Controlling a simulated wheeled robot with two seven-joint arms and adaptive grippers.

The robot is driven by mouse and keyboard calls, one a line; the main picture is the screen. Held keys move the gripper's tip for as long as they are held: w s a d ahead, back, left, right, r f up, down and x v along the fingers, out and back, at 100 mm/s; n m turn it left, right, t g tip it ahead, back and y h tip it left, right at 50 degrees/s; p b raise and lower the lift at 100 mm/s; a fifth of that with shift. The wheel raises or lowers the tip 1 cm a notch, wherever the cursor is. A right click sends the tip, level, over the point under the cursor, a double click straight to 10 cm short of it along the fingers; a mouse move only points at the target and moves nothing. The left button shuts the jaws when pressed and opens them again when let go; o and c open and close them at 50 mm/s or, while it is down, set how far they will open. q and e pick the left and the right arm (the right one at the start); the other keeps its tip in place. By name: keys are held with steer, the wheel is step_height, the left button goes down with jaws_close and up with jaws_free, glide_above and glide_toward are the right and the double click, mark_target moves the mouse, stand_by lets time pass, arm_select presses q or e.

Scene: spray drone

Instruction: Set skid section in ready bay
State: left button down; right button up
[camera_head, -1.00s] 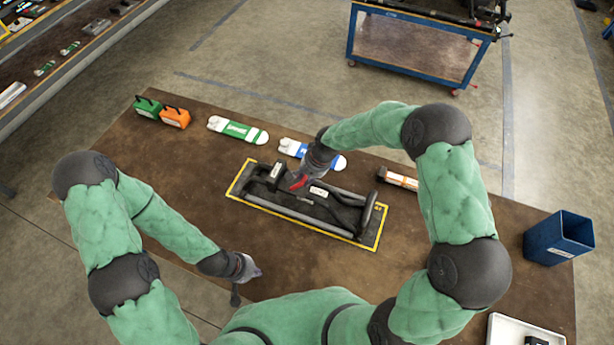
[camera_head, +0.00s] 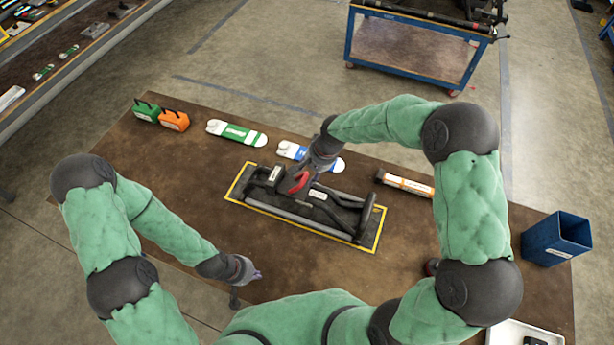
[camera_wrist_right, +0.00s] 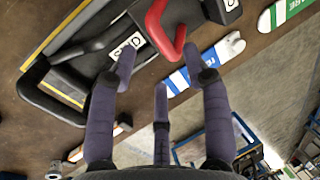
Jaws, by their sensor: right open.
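The skid section, a dark tubular frame (camera_head: 300,214), lies in the yellow-bordered bay (camera_head: 372,247) on the brown table. In the right wrist view a dark bent tube (camera_wrist_right: 40,95) and a white label lie left of the fingers. A red curved handle (camera_head: 299,183) stands at the frame; it is also in the right wrist view (camera_wrist_right: 166,32), just beyond the fingertips. My right gripper (camera_wrist_right: 165,75) is open with spread fingers, above the frame and apart from the handle as far as I can see. My left gripper (camera_head: 245,271) hangs near the table's front edge; its fingers are too small to judge.
Green (camera_head: 147,110) and orange (camera_head: 174,120) cases stand at the back left. A blue bin (camera_head: 557,240) stands at the right edge.

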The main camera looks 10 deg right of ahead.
steer(key=v, duration=0.6)
steer(key=s+a+f+n, duration=0.1)
steer(key=s+f, duration=0.4)
steer(key=f, duration=0.1)
steer(key=s+a+f+n+y, duration=0.1)
steer(key=s+f, duration=0.3)
steer(key=f, duration=0.3)
steer(key=s+a+f+n+g, duration=0.1)
steer(key=s+a+f, duration=0.1)
steer(key=s+f, duration=0.3)
steer(key=shift+s+f, duration=0.3)
steer(key=shift+f, duration=0.5)
steer(key=shift+n, duration=0.7)
steer(key=s+f, duration=0.1)
steer(key=s, duration=0.1)
steer(key=s+f, duration=0.1)
steer(key=s, duration=0.2)
steer(key=s+f, duration=0.1)
steer(key=s, duration=0.1)
steer(key=shift+s+a+f, duration=0.15)
steer(key=shift+s+a, duration=0.05)
steer(key=shift+a, duration=0.15)
